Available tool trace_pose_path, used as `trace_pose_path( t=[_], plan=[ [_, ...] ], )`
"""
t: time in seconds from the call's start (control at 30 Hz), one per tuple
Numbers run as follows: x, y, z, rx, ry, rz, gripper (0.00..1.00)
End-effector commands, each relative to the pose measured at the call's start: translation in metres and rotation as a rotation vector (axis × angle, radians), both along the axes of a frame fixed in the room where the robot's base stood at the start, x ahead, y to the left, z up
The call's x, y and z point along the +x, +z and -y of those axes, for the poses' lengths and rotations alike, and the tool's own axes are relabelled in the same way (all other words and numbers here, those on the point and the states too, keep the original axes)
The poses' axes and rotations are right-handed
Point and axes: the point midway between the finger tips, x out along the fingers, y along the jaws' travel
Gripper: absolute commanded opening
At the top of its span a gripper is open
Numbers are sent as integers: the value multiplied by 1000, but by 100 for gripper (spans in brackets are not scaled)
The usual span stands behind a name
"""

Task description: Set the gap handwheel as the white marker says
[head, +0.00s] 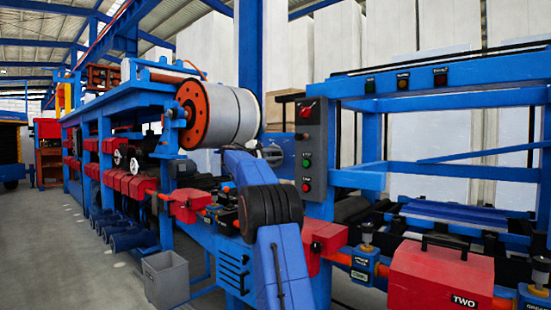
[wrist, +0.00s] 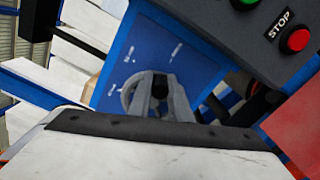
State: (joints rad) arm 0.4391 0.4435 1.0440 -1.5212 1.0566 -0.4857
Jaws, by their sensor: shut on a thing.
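The gap handwheel (wrist: 128,92) shows in the wrist view as a grey ring in front of a blue dial plate (wrist: 185,72). My gripper (wrist: 158,84) is shut on the handwheel, at a dark part between its grey fingers. The fingers and a pale foreground surface hide much of the wheel. The plate carries several small white marks, one of them a short white pointer (wrist: 127,58) above the wheel. Their lettering is too small to read. In the head view a grey round part (head: 272,154) shows behind my blue arm, which hides my gripper there.
A grey control box (head: 311,150) with red and green buttons stands close right of the wheel; its STOP button (wrist: 298,40) shows in the wrist view. A large foil roll (head: 228,112) hangs at upper left. A red TWO box (head: 440,275) sits front right. The left aisle floor is clear.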

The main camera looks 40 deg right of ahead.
Motion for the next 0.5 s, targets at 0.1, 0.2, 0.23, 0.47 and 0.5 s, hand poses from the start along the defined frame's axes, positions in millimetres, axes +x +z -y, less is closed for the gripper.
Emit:
trace_pose_path(
  t=[0.1,0.2,0.23,0.47,0.5],
  plan=[
    [1,2,-1,-3,3,-19,0],
    [1,2,-1,-2,2,-28,0],
    [1,2,-1,-2,2,-29,0],
    [2,2,-1,-3,2,-31,0],
    [2,2,-1,-3,2,-31,0]
  ],
)
